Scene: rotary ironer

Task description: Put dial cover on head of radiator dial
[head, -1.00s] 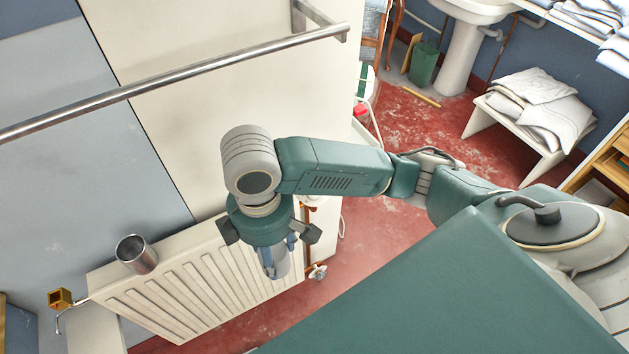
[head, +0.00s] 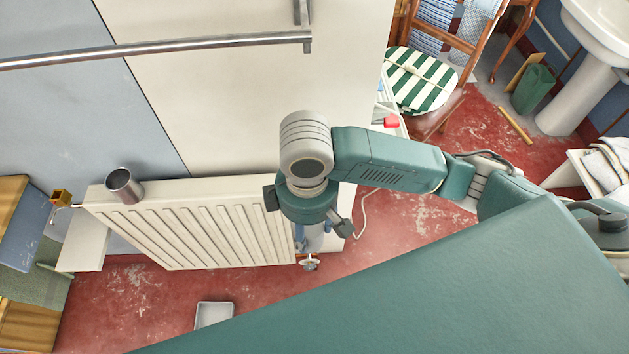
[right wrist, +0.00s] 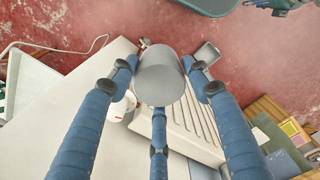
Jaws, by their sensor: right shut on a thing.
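My right gripper (head: 311,238) points down by the right end of the white radiator (head: 190,235). In the right wrist view its three blue fingers are shut around a smooth grey cylinder, the dial cover (right wrist: 160,82). A white rounded piece (right wrist: 121,107), which looks like the radiator dial, stands beside the radiator's end, below and left of the cover and apart from it in the picture. In the head view my gripper hides this piece. A teal and dark part at the top right of the right wrist view looks like my left gripper (right wrist: 280,5); its fingers are unclear.
A metal cup (head: 124,186) stands on the radiator's left end. A small valve handle (head: 309,263) is low at its right end. A steel rail (head: 160,47) crosses above. A grey tray (head: 213,314) lies on the red floor. A striped chair (head: 420,80) stands back right.

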